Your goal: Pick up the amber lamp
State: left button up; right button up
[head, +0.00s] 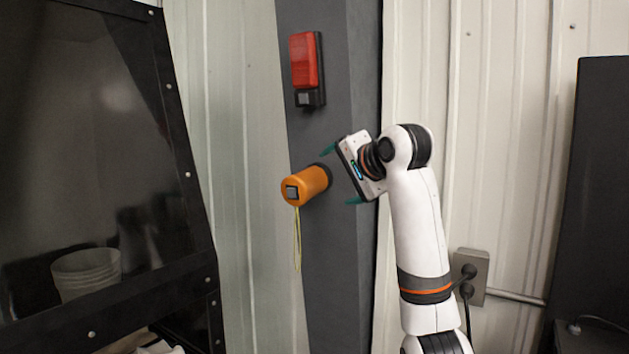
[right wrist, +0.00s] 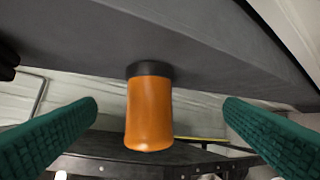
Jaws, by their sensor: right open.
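The amber lamp (head: 308,187) is an orange cylinder with a black base, sticking out from the dark grey post, with a grey square on its end and a thin yellow cord hanging from it. In the right wrist view the lamp (right wrist: 149,113) is in the middle, between two green ribbed fingertips and touching neither. My right gripper (head: 341,175) is open and empty, just right of the lamp in the head view. Its fingertips also show in the right wrist view (right wrist: 160,112). My left gripper is not in view.
A red device (head: 306,62) with a black base is mounted on the post (head: 335,270) above the lamp. A dark-framed glass panel (head: 90,150) stands at left, with a pale bucket (head: 86,272) showing in it. A wall outlet (head: 470,275) with cables is at lower right.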

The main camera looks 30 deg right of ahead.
aim_at(321, 176)
jog(key=x, duration=0.1)
jog(key=p+x, duration=0.1)
jog(key=x, duration=0.1)
jog(key=p+x, duration=0.1)
jog(key=shift+w+a+r, duration=0.3)
jog(key=shift+w, duration=0.2)
jog(key=p+x, duration=0.2)
jog(key=x, duration=0.1)
jog(key=p+x, duration=0.1)
jog(key=x, duration=0.1)
jog(key=shift+w+d+r+p, duration=0.1)
jog(key=shift+r+p, duration=0.2)
jog(key=shift+r, duration=0.1)
jog(key=shift+w+d+f, duration=0.1)
jog(key=shift+w+f, duration=0.25)
jog(key=shift+w, duration=0.1)
jog(key=shift+r, duration=0.1)
jog(key=c, duration=1.2)
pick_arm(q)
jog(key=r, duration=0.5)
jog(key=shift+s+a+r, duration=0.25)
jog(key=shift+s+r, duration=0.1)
pick_arm(e)
jog(key=shift+o, duration=0.2)
jog(key=shift+s, duration=0.1)
